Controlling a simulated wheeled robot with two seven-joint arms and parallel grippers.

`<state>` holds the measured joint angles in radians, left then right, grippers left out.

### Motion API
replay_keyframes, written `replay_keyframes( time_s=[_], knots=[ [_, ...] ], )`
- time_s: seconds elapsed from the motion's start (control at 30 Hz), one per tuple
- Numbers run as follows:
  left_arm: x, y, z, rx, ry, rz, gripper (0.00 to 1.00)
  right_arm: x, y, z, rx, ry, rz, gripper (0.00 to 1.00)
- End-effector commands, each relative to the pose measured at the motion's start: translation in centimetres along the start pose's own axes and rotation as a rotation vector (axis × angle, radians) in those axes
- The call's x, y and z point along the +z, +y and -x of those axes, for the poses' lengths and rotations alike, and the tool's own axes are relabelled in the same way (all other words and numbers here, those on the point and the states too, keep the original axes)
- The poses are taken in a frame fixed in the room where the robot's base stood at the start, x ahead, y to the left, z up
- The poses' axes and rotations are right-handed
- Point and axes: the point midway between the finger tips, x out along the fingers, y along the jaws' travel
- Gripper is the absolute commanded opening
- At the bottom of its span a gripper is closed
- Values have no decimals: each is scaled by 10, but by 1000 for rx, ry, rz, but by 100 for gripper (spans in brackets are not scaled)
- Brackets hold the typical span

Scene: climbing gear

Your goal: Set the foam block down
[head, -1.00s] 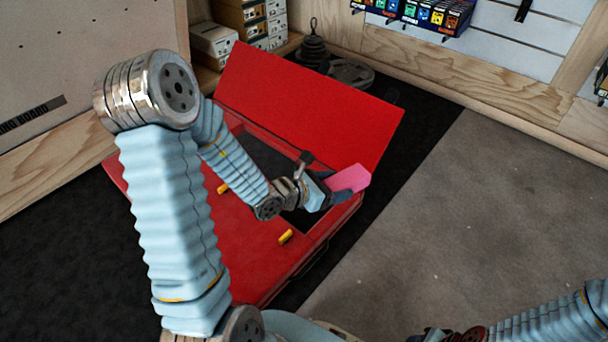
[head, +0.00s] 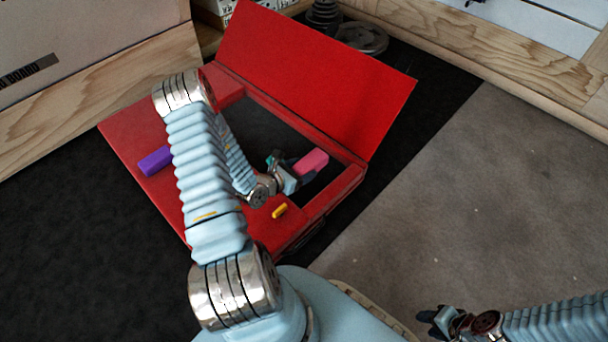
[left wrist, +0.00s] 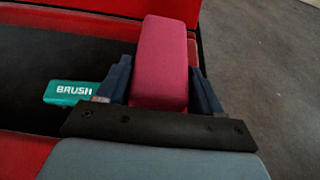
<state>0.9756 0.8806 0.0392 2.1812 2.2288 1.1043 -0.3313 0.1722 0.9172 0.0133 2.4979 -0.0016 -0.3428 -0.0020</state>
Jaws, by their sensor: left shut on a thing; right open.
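The pink foam block (head: 312,161) is held in my left gripper (head: 300,171), over the dark opening of the red box near its right end. In the left wrist view the pink block (left wrist: 163,62) stands between the two dark fingers of my left gripper (left wrist: 160,82), which are shut on its sides. I cannot tell whether its underside touches anything. My right gripper (head: 437,318) is open and empty at the lower right, away from the box.
The red box (head: 140,135) has its red lid (head: 310,75) raised behind the opening. A purple block (head: 155,161) and a yellow piece (head: 279,211) lie on its top. A green brush case (left wrist: 70,92) lies inside, left of the pink block. Grey floor (head: 470,190) at right is clear.

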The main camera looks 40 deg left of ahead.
Motion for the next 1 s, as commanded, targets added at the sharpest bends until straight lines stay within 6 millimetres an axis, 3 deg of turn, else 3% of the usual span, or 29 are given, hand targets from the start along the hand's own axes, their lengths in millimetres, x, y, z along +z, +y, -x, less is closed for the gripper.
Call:
replay_keyframes(
  time_s=[0.03, 0.2, 0.5, 0.63, 1.0],
  knots=[
    [-14, 1, -13, -2, 3, 2, 36, 0, 3, -8, 0, 1, -1, 43],
    [-28, 8, -42, -1, 2, 2, 36, -1, 6, -14, 1, 4, -1, 43],
    [-46, 12, -64, -1, 5, 4, 36, -1, 9, -22, 1, 7, -2, 43],
    [-64, 12, -71, -2, 4, 3, 36, -2, 11, -27, 1, 8, -2, 43],
    [-68, 12, -72, -1, 4, 2, 36, -2, 11, -29, 1, 9, -2, 43]
  ],
)
